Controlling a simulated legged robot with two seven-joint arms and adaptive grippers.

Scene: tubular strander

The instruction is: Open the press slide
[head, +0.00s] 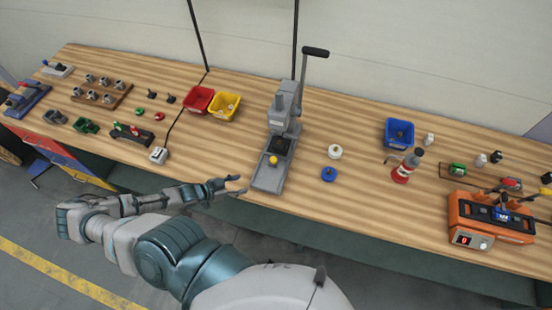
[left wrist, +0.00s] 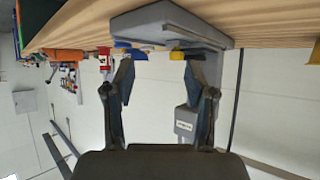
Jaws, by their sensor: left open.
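The grey bench press (head: 285,113) stands mid-table, its black-handled lever (head: 303,70) upright. Its base plate (head: 268,181) reaches toward the table's front edge. A yellow knob (head: 273,160) sits on the slide at the front of the press, below a dark square part (head: 282,144). My left gripper (head: 239,185) is open and empty, left of the base plate and apart from the knob. In the left wrist view, which is upside down, my left gripper's fingers (left wrist: 157,82) are spread, with the base (left wrist: 160,22) and the yellow knob (left wrist: 177,56) beyond them. My right gripper is not in view.
Red (head: 198,100) and yellow (head: 224,107) bins stand left of the press. A white ring (head: 335,152) and a blue ring (head: 328,174) lie to its right, with a red bottle (head: 406,167) and an orange device (head: 490,218) farther right. The wood left of the base is mostly clear.

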